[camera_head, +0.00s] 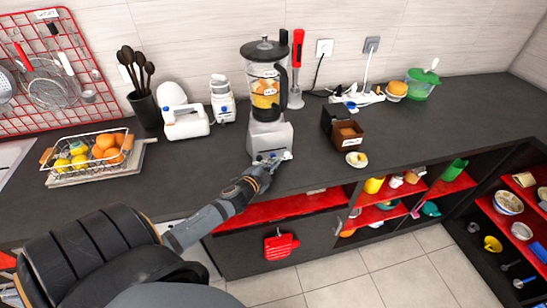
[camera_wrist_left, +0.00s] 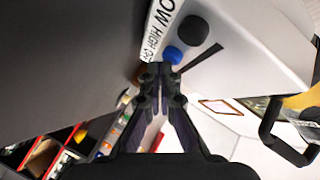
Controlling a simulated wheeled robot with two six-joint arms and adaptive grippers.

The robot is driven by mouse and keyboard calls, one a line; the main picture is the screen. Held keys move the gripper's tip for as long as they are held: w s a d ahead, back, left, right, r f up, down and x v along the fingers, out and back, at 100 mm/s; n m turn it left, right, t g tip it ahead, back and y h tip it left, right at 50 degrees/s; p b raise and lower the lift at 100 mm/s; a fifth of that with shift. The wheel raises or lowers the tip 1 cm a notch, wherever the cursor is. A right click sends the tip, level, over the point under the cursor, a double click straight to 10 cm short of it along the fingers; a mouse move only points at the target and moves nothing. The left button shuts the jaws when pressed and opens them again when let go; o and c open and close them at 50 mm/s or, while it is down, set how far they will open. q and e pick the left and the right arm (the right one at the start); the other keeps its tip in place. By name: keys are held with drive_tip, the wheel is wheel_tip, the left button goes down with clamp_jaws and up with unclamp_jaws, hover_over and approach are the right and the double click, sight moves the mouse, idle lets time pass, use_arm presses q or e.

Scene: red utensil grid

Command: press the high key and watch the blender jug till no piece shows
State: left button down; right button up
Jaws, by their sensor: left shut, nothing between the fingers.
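The blender jug (camera_head: 254,78) stands upright with its dark lid on the pale blender base (camera_head: 268,138) on the dark counter. Orange and yellow pieces (camera_head: 265,97) show inside the jug. My left gripper (camera_head: 276,160) is at the front of the base, shut and empty. In the left wrist view its fingertips (camera_wrist_left: 160,72) are right by a blue key (camera_wrist_left: 173,55); I cannot tell whether they touch it. A black key (camera_wrist_left: 193,30) sits beside it. A label strip (camera_wrist_left: 157,28) reads "OW HIGH", partly cut off. My right gripper is out of view.
A red stick blender (camera_head: 297,60) stands just right of the jug. A brown box (camera_head: 347,134) and a small dish (camera_head: 357,160) are further right. A white appliance (camera_head: 186,122) and a fruit basket (camera_head: 95,150) stand left.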

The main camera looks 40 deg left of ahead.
use_arm(q)
drive_tip(key=shift+w+a, duration=0.25)
drive_tip(key=shift+a, duration=0.05)
idle(0.5)
drive_tip(key=shift+s+d, duration=0.6)
drive_tip(key=shift+d, duration=0.05)
idle(0.3)
drive_tip(key=shift+s+d+f, duration=0.1)
drive_tip(key=shift+s+d, duration=0.3)
drive_tip(key=shift+d, duration=0.1)
drive_tip(key=shift+s+d, duration=1.2)
drive_tip(key=shift+d, duration=0.25)
